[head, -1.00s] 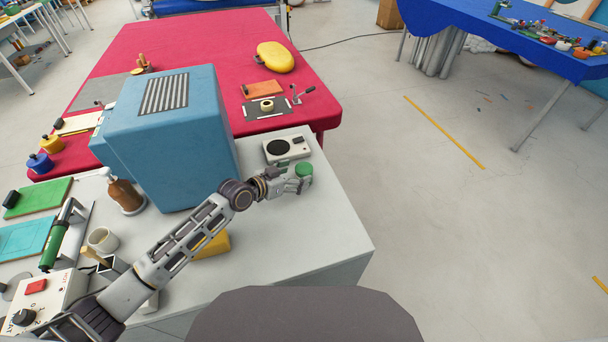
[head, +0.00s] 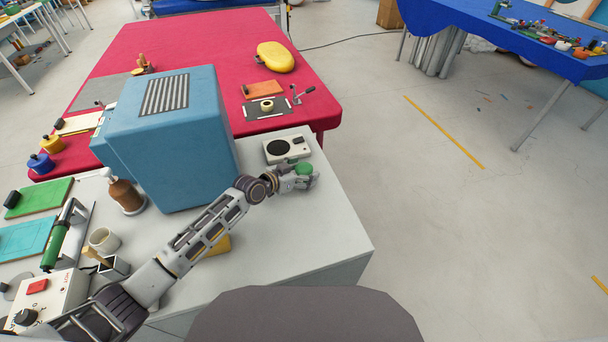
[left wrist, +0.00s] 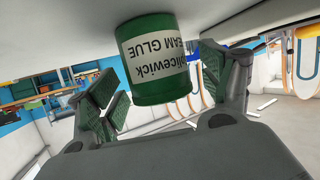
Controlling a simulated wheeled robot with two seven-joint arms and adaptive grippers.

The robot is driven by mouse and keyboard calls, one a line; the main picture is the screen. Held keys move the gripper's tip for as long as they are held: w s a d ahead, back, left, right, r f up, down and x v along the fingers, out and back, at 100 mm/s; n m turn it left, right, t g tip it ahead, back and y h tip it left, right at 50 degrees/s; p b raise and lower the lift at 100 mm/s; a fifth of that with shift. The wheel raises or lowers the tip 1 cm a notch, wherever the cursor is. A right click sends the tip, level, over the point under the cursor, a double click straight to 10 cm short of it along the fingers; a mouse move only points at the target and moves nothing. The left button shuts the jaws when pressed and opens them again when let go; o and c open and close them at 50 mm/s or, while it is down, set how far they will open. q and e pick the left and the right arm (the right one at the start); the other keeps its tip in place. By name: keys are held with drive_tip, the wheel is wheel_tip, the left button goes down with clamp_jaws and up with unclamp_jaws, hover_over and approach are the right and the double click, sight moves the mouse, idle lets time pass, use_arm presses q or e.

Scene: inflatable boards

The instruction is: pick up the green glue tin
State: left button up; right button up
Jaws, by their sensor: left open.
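The green glue tin (head: 304,168) stands on the white worktop near its right edge, partly hidden by my left gripper in the head view. My left gripper (head: 308,181) is at the tin. My right gripper is not in view.
A white device with a round black plate (head: 287,149) stands just behind the tin. A large blue box (head: 170,140) stands left of it. A yellow block (head: 217,244) lies partly under my left arm. The worktop's front right (head: 310,232) is clear.

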sight(304, 167)
use_arm(q)
drive_tip(key=shift+w+d+f, duration=0.1)
drive_tip(key=shift+w+d, duration=0.05)
drive_tip(key=shift+d, duration=0.05)
idle(0.4)
drive_tip(key=c, duration=1.4)
drive_tip(key=shift+r, duration=5.1)
